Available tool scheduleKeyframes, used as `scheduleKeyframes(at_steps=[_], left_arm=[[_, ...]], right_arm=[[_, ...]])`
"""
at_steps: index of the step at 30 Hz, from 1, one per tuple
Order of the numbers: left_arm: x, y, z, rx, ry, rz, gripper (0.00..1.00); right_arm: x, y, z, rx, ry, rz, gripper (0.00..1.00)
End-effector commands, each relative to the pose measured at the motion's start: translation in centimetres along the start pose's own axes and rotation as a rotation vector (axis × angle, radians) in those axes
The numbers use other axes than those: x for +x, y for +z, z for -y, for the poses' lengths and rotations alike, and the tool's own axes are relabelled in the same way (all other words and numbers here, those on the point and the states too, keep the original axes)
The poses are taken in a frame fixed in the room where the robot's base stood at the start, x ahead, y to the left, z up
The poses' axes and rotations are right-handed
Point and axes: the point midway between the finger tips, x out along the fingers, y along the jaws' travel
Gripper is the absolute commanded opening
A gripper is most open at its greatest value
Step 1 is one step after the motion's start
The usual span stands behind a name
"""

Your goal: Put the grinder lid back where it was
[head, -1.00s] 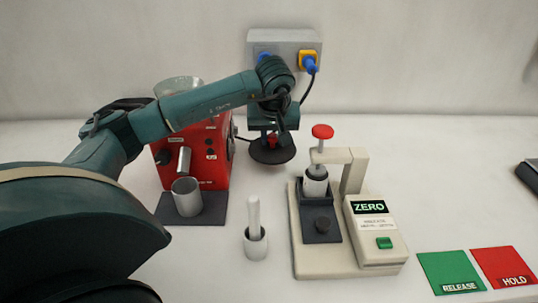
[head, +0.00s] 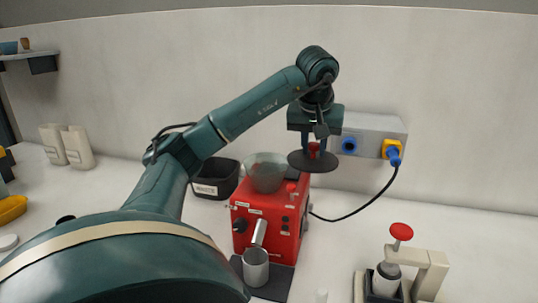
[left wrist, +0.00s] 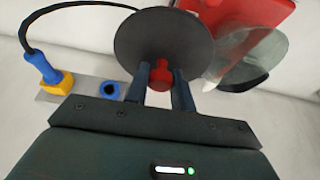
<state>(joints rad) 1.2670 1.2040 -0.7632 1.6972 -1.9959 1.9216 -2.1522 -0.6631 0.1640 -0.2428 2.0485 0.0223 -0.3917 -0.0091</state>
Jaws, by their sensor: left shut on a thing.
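The grinder lid (head: 313,162) is a dark round disc with a red knob. My left gripper (head: 313,147) is shut on the red knob and holds the lid in the air, behind and to the right of the grinder's clear hopper (head: 265,172). The lid also shows in the left wrist view (left wrist: 140,40), with the knob between the fingers (left wrist: 163,80). The red grinder (head: 270,215) stands on the table. Its hopper is uncovered and shows partly at the right of the left wrist view (left wrist: 250,60). My right gripper is not in view.
A metal cup (head: 256,268) stands in front of the grinder. A black waste bin (head: 213,182) is behind it on the left. A grey socket box (head: 368,136) with a plugged cable is on the wall. A press with a red knob (head: 401,231) is at right.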

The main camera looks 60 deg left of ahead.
Motion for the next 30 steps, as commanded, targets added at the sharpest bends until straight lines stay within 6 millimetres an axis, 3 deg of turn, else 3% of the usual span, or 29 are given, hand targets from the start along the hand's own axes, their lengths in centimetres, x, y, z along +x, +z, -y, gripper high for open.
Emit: scheduleKeyframes(at_steps=[1,6,12,17,30], left_arm=[[-2.1,-1.0,1.7,-0.007,-0.001,-0.002,0.0],[-6.5,-2.5,6.2,-0.004,0.005,-0.003,0.0],[-10.1,-3.3,9.9,0.003,0.014,-0.007,0.0],[-10.8,-3.3,10.9,0.008,0.017,-0.008,0.0],[-8.5,-2.3,10.9,0.011,0.014,-0.005,0.0]], right_arm=[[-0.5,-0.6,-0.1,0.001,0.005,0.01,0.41],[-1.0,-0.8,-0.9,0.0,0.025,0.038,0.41],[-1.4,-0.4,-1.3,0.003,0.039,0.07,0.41],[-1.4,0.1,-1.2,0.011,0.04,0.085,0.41],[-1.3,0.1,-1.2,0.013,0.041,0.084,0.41]])
